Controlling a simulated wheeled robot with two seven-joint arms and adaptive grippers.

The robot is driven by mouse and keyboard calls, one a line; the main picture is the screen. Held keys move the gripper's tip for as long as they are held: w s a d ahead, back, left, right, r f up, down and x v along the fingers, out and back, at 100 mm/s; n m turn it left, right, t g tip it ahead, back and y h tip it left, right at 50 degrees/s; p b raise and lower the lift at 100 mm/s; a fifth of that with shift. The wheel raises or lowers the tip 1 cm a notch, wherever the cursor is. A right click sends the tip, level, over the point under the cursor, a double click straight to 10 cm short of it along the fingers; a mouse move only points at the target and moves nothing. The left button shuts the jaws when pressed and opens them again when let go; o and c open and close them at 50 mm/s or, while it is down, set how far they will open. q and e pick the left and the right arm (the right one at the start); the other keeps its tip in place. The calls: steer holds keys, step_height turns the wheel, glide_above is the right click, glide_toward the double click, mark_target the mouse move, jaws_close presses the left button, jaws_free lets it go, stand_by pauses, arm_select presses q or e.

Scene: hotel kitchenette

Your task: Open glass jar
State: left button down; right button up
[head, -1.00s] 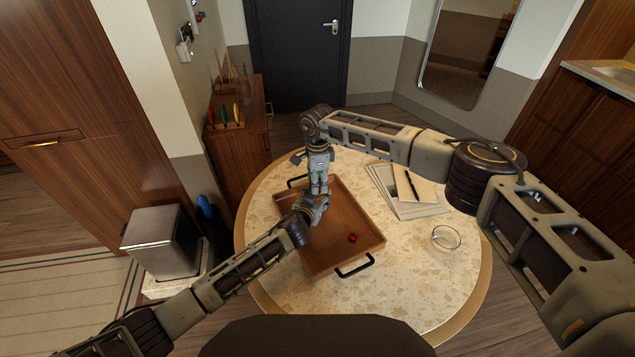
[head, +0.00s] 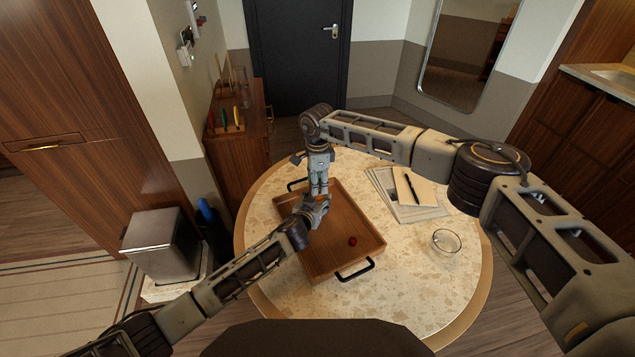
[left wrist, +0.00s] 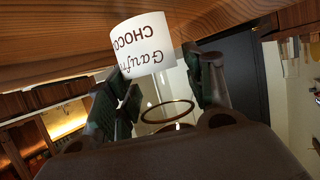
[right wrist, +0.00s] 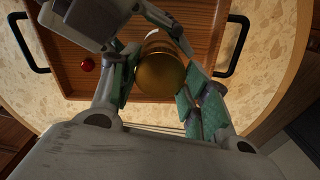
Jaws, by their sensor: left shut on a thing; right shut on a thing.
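The glass jar shows in the left wrist view as clear glass with a white label (left wrist: 142,45) reading "Gaufr…" and "CHOCO…", upside down in that picture. My left gripper (left wrist: 165,85) is shut on the jar's body from the side, above the tray. A round gold lid (right wrist: 160,72) shows in the right wrist view. My right gripper (right wrist: 163,62) points down and is shut on the lid. In the head view, the left gripper (head: 316,210) is just below the right gripper (head: 319,187), and they largely hide the jar. I cannot tell whether the lid still touches the glass.
A wooden tray (head: 350,210) with black handles lies on the round speckled table (head: 400,290). A small red object (head: 352,241) lies in it. A notebook with a pen (head: 415,187) lies at the back right. A glass bowl (head: 446,240) stands at the right.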

steer(key=shift+r, duration=1.95)
arm_select(q)
steer(key=c, duration=0.5)
jaws_free()
steer(key=shift+v, duration=6)
